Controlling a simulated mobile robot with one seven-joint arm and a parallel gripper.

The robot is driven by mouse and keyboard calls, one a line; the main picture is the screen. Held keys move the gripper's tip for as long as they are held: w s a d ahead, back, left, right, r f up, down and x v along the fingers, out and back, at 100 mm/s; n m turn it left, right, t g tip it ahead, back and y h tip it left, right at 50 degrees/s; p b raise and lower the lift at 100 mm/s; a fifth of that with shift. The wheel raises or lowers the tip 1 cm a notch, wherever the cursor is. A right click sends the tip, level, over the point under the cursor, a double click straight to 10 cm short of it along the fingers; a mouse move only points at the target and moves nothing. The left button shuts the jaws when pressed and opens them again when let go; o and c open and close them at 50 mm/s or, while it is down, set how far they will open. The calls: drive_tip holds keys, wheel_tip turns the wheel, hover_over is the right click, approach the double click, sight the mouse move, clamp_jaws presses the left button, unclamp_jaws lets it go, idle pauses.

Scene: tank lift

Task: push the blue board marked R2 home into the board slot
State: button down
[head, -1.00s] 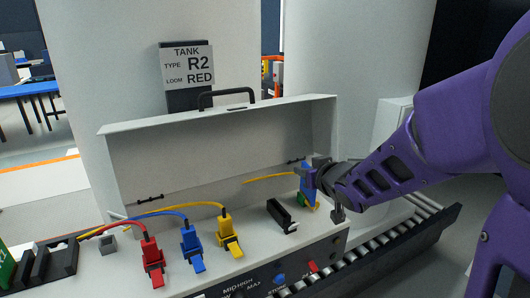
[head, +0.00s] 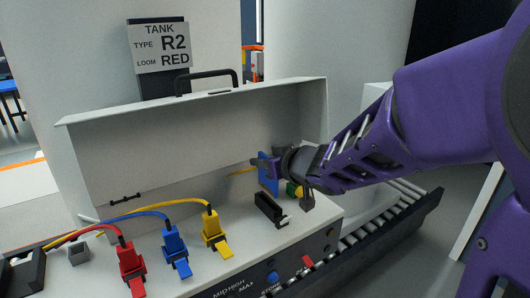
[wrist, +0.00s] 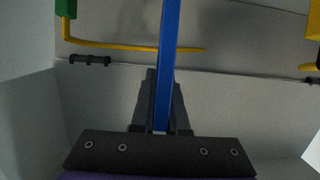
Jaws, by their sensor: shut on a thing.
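My gripper (head: 264,166) is shut on the blue board (head: 269,181) and holds it upright over the white panel of the open case. In the wrist view the board (wrist: 168,62) shows edge-on, a thin blue strip between the fingers. The black board slot (head: 267,207) stands on the panel, just in front of and below the board in the head view. The board appears apart from the slot. Its R2 mark cannot be read, and my gripper covers part of it.
Red (head: 131,262), blue (head: 174,246) and yellow (head: 213,229) plugs with cables stand left of the slot. A green and yellow part (head: 293,190) sits right of the board. The raised case lid (head: 190,140) stands behind. A tank sign (head: 160,48) reads R2, RED.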

sight(260, 182)
drive_tip(key=shift+f+b, duration=0.3)
drive_tip(key=shift+f, duration=0.75)
drive_tip(key=shift+p, duration=0.7)
idle(0.7)
drive_tip(key=shift+f+b, duration=1.7)
drive_tip(key=shift+f, duration=0.35)
drive_tip(key=c, duration=0.8)
unclamp_jaws()
drive_tip(key=shift+c, duration=0.2)
drive_tip(key=shift+r, duration=0.1)
